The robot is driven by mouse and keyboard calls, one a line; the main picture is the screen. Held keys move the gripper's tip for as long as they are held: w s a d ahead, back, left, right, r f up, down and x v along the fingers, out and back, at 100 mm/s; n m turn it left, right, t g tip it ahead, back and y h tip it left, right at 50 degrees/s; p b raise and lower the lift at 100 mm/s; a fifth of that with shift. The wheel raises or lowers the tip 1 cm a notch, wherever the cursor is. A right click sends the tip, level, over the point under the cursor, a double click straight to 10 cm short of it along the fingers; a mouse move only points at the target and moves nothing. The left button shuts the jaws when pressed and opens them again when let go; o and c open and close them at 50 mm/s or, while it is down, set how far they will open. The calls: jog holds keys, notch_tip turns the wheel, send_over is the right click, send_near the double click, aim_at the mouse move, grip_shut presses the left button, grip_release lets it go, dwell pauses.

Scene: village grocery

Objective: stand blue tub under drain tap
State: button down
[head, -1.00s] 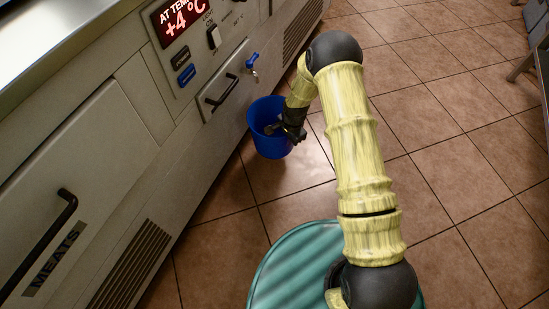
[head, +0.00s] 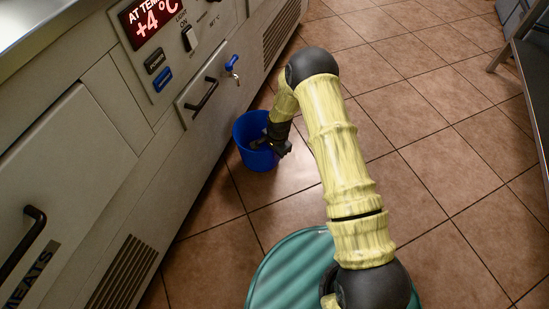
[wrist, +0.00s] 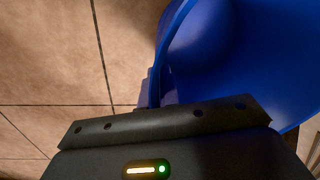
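The blue tub (head: 247,154) is upright beside the front of the refrigerated counter, below and slightly right of the drain tap (head: 232,64) with its blue handle. I cannot tell whether its base touches the floor. My gripper (head: 268,144) reaches down to the tub's right side and appears shut on its wall. In the wrist view the tub (wrist: 235,60) fills the upper right, with its wall running down to my gripper (wrist: 155,92). My fingertips are mostly hidden there.
The counter front (head: 110,150) with black handles and vents runs along the left. Brown floor tiles (head: 430,190) are open to the right. A metal rack (head: 530,80) stands at the far right edge.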

notch_tip(320, 180, down, 4)
jog(key=shift+a+r+b, duration=0.1)
jog(key=shift+r+b, duration=0.05)
jog(key=shift+b, duration=0.95)
jog(key=c, duration=1.6)
grip_release()
jog(key=shift+c, duration=0.2)
notch_tip(320, 180, up, 12)
jog(key=s+d+p, duration=0.1)
jog(key=p, duration=0.6)
jog(key=shift+p, duration=0.35)
